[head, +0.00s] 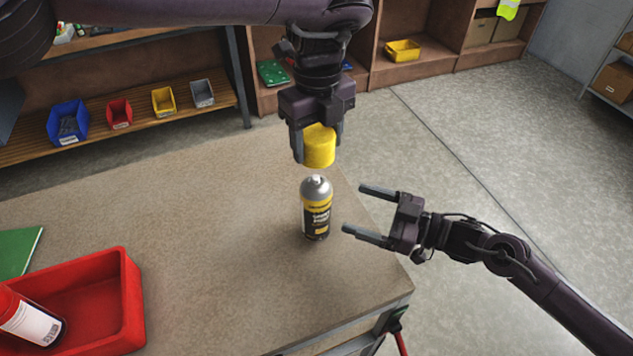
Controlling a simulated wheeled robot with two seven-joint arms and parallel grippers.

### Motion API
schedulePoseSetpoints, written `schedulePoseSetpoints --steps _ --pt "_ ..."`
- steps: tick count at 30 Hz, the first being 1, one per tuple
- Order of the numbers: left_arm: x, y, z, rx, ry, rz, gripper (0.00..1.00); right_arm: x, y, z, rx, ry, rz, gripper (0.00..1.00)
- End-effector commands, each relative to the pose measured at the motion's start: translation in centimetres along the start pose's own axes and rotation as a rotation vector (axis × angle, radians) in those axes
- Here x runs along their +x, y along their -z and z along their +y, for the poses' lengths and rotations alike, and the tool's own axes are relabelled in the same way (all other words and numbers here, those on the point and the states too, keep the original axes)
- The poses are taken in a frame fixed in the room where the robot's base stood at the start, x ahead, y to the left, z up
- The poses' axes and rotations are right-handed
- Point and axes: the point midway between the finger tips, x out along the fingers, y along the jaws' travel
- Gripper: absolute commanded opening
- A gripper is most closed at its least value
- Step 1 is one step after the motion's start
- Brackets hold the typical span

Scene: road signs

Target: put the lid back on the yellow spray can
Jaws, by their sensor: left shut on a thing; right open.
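The spray can (317,213) stands upright on the table, with a black and yellow label, a silver shoulder and a bare white nozzle on top. The yellow lid (319,147) is held in my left gripper (317,145), which is shut on it and points down. The lid is above the can, with a visible gap between its lower rim and the nozzle. My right gripper (369,212) is open and empty, to the right of the can. Its fingers point left toward the can, apart from it.
The table (190,210) is clear around the can. A red bin (125,300) holding a red and white can (32,320) is at lower left, near a green item (18,250). Shelves with small bins stand behind. The table's right edge is near my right gripper.

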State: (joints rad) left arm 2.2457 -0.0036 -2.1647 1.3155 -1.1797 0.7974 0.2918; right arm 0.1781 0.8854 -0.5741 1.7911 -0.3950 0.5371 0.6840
Motion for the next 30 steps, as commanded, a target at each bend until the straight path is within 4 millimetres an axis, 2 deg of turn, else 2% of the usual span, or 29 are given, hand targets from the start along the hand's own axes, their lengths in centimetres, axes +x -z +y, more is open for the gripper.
schedulePoseSetpoints --steps 12,16,20,30 --pt "-0.1 0.0 0.0 0.002 0.0 0.0 0.37 0.0 0.0 0.0 0.001 0.0 0.0 0.85" --pt "0.0 0.0 0.0 0.002 0.0 0.0 0.37 0.7 0.0 0.0 0.0 0.0 0.002 0.85" --pt "0.0 0.0 0.0 0.002 0.0 0.0 0.37 2.5 0.1 0.0 0.0 0.001 0.004 0.85" --pt "-0.1 0.0 0.0 0.002 0.0 0.0 0.37 8.9 0.1 0.0 0.0 0.001 0.003 0.85"
